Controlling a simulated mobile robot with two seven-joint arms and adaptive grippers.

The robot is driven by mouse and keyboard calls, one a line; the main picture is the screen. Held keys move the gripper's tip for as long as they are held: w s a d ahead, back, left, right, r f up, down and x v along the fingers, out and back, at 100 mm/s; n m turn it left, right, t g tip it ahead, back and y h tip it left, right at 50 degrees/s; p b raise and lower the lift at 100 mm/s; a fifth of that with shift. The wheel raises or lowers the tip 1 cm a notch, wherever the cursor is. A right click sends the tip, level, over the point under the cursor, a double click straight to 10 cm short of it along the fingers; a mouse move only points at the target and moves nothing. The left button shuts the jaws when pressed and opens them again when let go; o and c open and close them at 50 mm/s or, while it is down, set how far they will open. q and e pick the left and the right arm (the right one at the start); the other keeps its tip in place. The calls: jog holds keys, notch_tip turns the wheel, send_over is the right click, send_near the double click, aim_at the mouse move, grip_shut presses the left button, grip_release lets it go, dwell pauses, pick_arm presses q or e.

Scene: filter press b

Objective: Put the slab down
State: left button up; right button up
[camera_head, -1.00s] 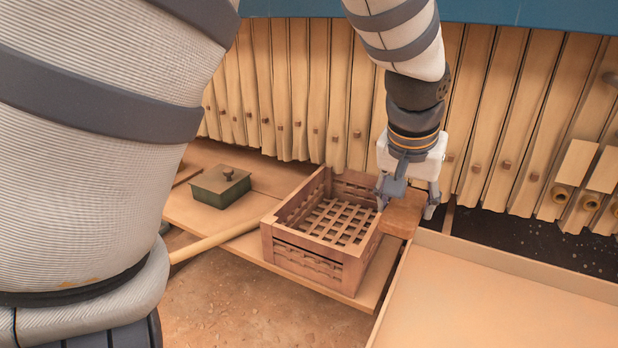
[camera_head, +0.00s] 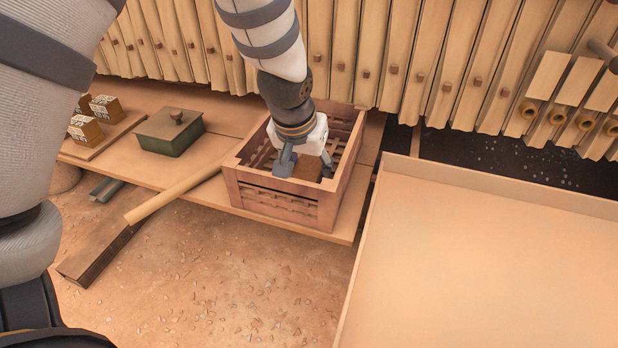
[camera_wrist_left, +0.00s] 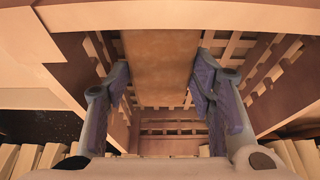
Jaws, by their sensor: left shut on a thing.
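My left gripper (camera_head: 305,168) reaches down into the slatted wooden crate (camera_head: 275,202) on the plank shelf. It is shut on the brown slab (camera_head: 306,174), mostly hidden behind the fingers and the near crate wall. In the left wrist view the slab (camera_wrist_left: 160,62) sits between the two fingers, with the crate's lattice floor (camera_wrist_left: 158,100) around and beyond it. I cannot tell whether the slab touches the floor. My right gripper is not in view.
A green lidded box (camera_head: 168,134) stands left of the crate, beside a board with several stamped blocks (camera_head: 103,107). A long-handled mallet (camera_head: 100,252) leans near the crate. A wide shallow tray (camera_head: 490,260) lies at right. Wooden press plates (camera_head: 390,60) line the back.

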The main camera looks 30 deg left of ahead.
aim_at(306, 173)
pick_arm(q)
notch_tip(306, 173, down, 4)
jog(key=shift+s+r, duration=0.1)
jog(key=shift+r, duration=0.05)
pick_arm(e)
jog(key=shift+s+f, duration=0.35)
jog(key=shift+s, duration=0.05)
pick_arm(q)
jog(key=shift+f, duration=0.3)
jog(key=o, duration=1.2)
jog(key=shift+c, duration=0.2)
